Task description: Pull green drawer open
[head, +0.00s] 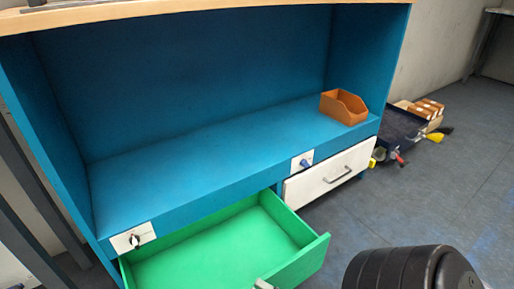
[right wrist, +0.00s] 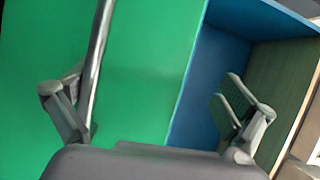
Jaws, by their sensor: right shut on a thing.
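The green drawer (head: 200,245) is pulled well out from under the blue cabinet on the left, and its visible inside is empty. Its green surface (right wrist: 145,60) and a slim metal handle bar (right wrist: 98,45) show in the right wrist view. In the head view a small grey part (head: 263,284) shows at the drawer's front, cut by the bottom edge. My left gripper is not in view.
A closed white drawer (head: 328,175) with a handle is at the right. An orange bin (head: 343,107) stands on the blue shelf (head: 220,140). A dark tray (head: 400,128) and several small items lie on the floor beyond. The floor (head: 445,185) at right is mostly clear.

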